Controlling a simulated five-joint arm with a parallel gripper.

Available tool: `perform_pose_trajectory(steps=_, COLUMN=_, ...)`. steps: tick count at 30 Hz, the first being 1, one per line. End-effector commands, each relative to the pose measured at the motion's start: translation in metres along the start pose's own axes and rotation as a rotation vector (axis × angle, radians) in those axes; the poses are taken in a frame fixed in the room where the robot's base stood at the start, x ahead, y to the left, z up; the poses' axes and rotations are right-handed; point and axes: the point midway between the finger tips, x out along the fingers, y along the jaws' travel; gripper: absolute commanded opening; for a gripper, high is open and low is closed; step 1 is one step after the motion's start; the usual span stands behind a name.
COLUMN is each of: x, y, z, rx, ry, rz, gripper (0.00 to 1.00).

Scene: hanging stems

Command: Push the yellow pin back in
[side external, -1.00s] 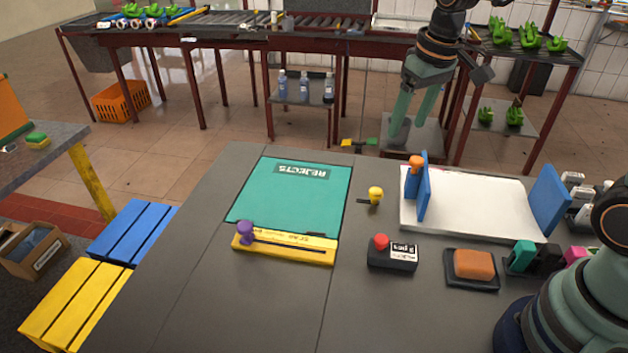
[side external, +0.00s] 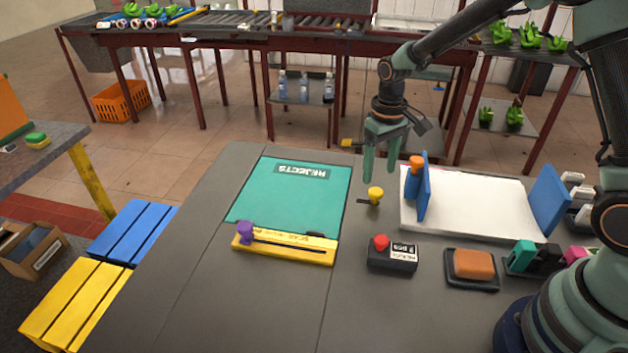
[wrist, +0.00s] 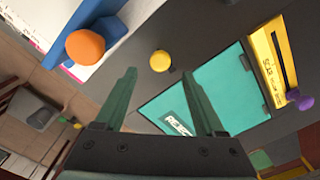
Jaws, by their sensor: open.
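The yellow pin (side external: 375,194) stands on the grey table between the green REJECTS mat and the white board, with a short dark piece at its base. In the wrist view the round yellow head (wrist: 159,61) shows ahead of my fingertips, roughly between their lines. My gripper (side external: 378,178) is open and empty, above and a little behind the pin in the side view. In the wrist view its two green fingers (wrist: 160,75) are spread apart, touching nothing. How deep the pin sits cannot be told.
The green mat (side external: 290,200) lies left, with a yellow slider bar (side external: 290,250) in front. A red-button box (side external: 392,254) and an orange block (side external: 473,264) sit nearer.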

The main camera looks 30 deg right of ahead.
Motion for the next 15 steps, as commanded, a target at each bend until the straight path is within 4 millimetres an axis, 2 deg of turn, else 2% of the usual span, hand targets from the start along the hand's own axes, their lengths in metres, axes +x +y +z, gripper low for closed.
perform_pose_trajectory(steps=1, x=0.011, y=0.000, z=0.001, rx=0.000, ry=-0.005, rz=0.000, gripper=0.71)
perform_pose_trajectory(steps=6, x=0.037, y=0.000, z=0.001, rx=0.000, ry=-0.003, rz=0.000, gripper=0.71)
perform_pose_trajectory(steps=10, x=0.050, y=0.000, z=0.000, rx=0.000, ry=-0.002, rz=0.000, gripper=0.71)
perform_pose_trajectory(steps=15, x=0.055, y=0.000, z=0.000, rx=0.000, ry=0.001, rz=0.000, gripper=0.71)
